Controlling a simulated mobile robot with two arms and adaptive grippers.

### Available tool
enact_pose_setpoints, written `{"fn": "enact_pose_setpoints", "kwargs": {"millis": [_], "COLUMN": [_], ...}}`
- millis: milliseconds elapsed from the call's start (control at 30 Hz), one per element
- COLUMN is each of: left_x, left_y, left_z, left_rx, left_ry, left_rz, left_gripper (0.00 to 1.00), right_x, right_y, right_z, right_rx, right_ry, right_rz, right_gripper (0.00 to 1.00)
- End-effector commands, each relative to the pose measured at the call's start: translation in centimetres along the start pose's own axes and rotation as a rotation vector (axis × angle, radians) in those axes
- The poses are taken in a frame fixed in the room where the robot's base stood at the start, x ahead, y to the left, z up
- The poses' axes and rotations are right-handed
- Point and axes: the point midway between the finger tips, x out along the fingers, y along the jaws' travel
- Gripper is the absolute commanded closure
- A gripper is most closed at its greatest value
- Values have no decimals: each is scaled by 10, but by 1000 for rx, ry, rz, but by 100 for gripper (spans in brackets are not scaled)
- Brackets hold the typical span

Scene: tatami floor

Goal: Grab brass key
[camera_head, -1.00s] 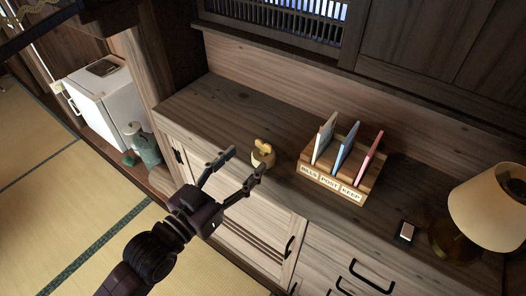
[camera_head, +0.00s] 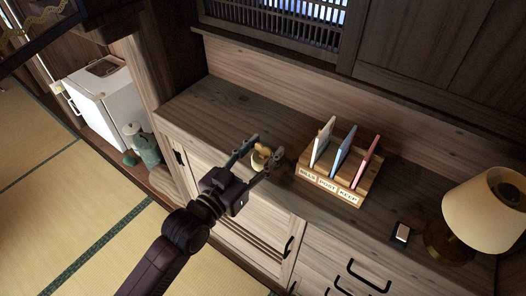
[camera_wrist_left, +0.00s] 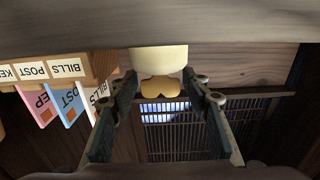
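A small brass-coloured piece, which looks like the rounded head of the brass key (camera_head: 264,151), rises from a small cream cup (camera_head: 258,163) near the front edge of the wooden counter. My left gripper (camera_head: 266,145) is open, with one finger on each side of the brass piece. In the left wrist view, which is upside down, the brass head (camera_wrist_left: 159,88) and cream cup (camera_wrist_left: 158,59) show between the two spread fingers, with gaps beside the brass head. The rest of the key is hidden. My right gripper is out of view.
A wooden letter rack (camera_head: 335,185) labelled BILLS, POST and KEEP holds cards right of the cup. A small dark-framed item (camera_head: 402,233) and a lamp (camera_head: 485,210) stand further right. The counter (camera_head: 205,108) left of the cup is clear.

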Motion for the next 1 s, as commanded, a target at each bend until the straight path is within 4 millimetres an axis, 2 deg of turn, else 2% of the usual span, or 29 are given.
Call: {"fn": "enact_pose_setpoints", "kwargs": {"millis": [33,233,500,667,867,1000], "left_x": [0,0,0,0,0,0], "left_y": [0,0,0,0,0,0], "left_z": [0,0,-2,-12,-47,-89], "left_rx": [0,0,0,1,2,3], "left_ry": [0,0,1,3,7,11], "left_rz": [0,0,0,0,0,0], "left_gripper": [64,86,87,87,87,87], "right_x": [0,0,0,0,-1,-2], "right_y": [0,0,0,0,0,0], "right_z": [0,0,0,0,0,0], "right_rx": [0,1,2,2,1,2], "right_ry": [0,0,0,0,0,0], "right_rz": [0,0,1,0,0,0], "right_gripper": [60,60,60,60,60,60]}}
